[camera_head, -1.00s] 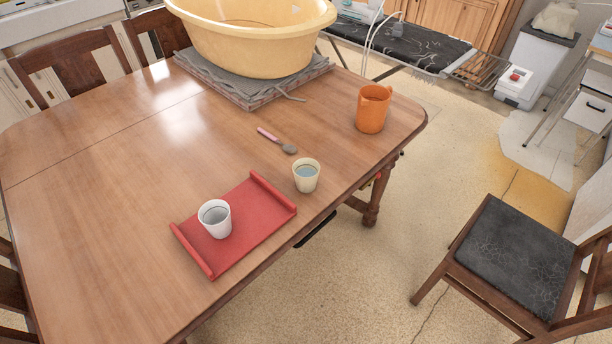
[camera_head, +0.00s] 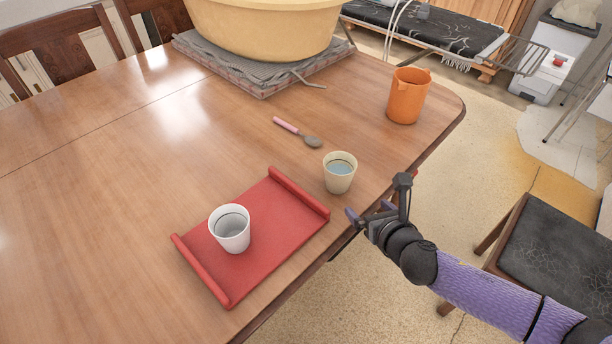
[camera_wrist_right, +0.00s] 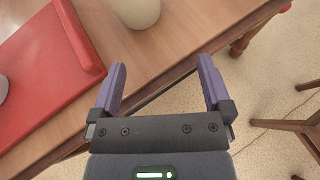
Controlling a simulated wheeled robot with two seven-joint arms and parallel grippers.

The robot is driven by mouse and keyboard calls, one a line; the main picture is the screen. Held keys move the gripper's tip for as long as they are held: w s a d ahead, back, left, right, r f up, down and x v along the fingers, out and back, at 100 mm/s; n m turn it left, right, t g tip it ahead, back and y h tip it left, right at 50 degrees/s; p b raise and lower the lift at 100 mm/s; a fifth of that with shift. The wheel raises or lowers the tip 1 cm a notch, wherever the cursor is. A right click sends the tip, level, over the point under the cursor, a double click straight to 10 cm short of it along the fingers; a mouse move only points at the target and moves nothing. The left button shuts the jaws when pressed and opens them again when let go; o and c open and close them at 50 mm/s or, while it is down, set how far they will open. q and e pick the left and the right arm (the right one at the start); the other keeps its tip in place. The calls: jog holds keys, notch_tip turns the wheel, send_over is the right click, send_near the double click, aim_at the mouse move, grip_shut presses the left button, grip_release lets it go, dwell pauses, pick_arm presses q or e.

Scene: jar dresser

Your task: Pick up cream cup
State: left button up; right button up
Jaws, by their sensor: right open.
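The cream cup (camera_head: 340,173) stands upright on the wooden table near its front edge, with something bluish inside. It also shows at the top of the right wrist view (camera_wrist_right: 136,10), cut off by the frame. My right gripper (camera_head: 376,210) is open and empty, just beyond the table edge, a little below and to the right of the cup. Its two purple fingers are spread in the right wrist view (camera_wrist_right: 161,78), with the cup ahead of them and apart from them. My left gripper is not in view.
A red tray (camera_head: 285,222) with a white cup (camera_head: 230,230) lies left of the cream cup. A chair (camera_head: 560,245) stands at right.

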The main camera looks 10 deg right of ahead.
aim_at(345, 185)
jog(key=w+a+n, duration=0.1)
jog(key=w+a+r+n+b, duration=0.1)
jog(key=n, duration=0.1)
jog(key=shift+w+t+y, duration=0.2)
jog(key=shift+t+y, duration=0.1)
jog(key=shift+y, duration=0.1)
jog(key=b+x, duration=0.4)
jog(key=x, duration=0.3)
jog(key=shift+w+a, duration=0.1)
jog(key=shift+w, duration=0.05)
jog(key=shift+w+b, duration=0.3)
jog(key=shift+b, duration=0.05)
jog(key=shift+r, duration=0.15)
jog(key=c, duration=0.9)
jog(key=shift+c, duration=0.9)
pick_arm(q)
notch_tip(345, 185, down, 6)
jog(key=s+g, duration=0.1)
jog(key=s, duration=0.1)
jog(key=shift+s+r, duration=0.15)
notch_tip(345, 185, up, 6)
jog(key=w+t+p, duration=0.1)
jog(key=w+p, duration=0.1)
jog(key=p, duration=0.5)
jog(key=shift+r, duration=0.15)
pick_arm(e)
notch_tip(345, 185, up, 10)
